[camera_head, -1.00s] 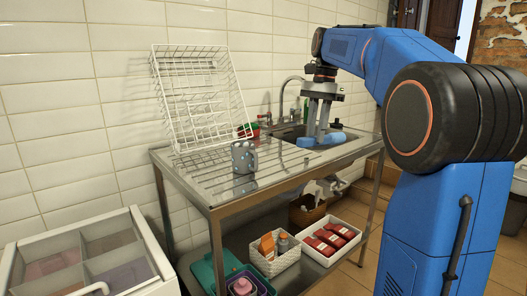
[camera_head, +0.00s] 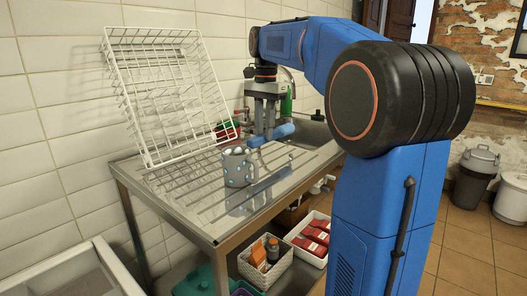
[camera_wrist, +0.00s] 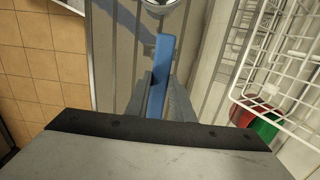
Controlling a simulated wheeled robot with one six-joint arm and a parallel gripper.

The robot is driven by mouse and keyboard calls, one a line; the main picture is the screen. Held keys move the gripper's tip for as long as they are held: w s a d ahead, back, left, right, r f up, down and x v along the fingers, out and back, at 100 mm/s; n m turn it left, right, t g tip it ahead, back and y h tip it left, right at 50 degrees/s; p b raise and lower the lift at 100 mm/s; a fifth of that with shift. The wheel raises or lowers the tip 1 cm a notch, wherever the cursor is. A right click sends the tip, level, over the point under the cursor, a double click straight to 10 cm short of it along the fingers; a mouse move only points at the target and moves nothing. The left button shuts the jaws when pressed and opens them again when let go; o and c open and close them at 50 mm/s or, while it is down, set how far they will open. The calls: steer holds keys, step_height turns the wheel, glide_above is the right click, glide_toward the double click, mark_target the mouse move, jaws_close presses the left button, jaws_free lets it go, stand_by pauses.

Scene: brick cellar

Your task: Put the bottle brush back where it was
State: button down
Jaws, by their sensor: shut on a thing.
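The bottle brush shows as a blue, rod-like thing in the head view (camera_head: 284,130); its blue end also shows in the wrist view (camera_wrist: 163,60). My gripper (camera_head: 263,136) is shut on it and holds it roughly level above the steel drainboard, behind and right of the spotted grey mug (camera_head: 236,169). In the wrist view the fingers (camera_wrist: 157,98) close around the blue part, which points toward the mug's rim at the top edge. The mug stands upright on the drainboard (camera_head: 190,200), apart from the brush. My wrist hides part of the brush.
A white wire rack (camera_head: 118,95) leans at the wall behind the drainboard. Red and green items (camera_head: 226,130) stand beside it near the tap. Below are a white basket (camera_head: 262,275) and a tray of red packs (camera_head: 310,238). The drainboard's front left is clear.

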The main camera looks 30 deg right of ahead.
steer(key=shift+f, duration=3.25)
steer(key=c, duration=1.5)
jaws_free()
steer(key=shift+c, duration=0.2)
steer(key=r, duration=1.2)
steer(key=shift+d, duration=0.2)
